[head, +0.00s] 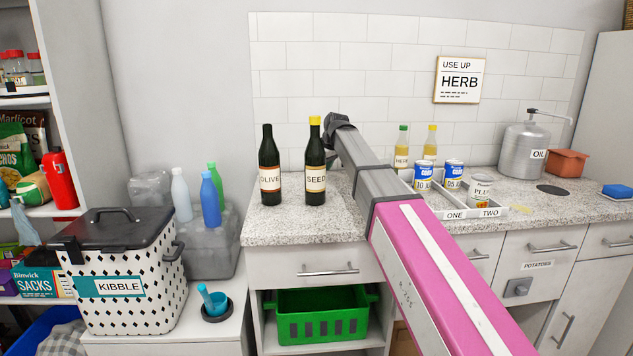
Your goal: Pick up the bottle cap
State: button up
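A dark bottle labelled SEED (315,176) stands upright on the speckled counter (290,224), with a yellow cap (315,121) on its top. To its left stands a dark bottle labelled OLIVE (268,172) with a black top (267,130). Farther back are a bottle with a green cap (403,128) and one with a yellow cap (432,128). No loose cap can be made out clearly. The dark end of my arm, at my gripper (338,122), is just right of the SEED bottle's neck in the picture. Its fingers cannot be made out, and contact cannot be judged.
A metal OIL can (525,150) and an orange pot (567,163) are at right. A KIBBLE bin (125,300) is at left. Counter left of the OLIVE bottle is clear.

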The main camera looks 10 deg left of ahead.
jog(key=x, duration=0.4)
jog(key=shift+w, duration=0.15)
jog(key=c, duration=1)
jog(key=shift+r, duration=0.15)
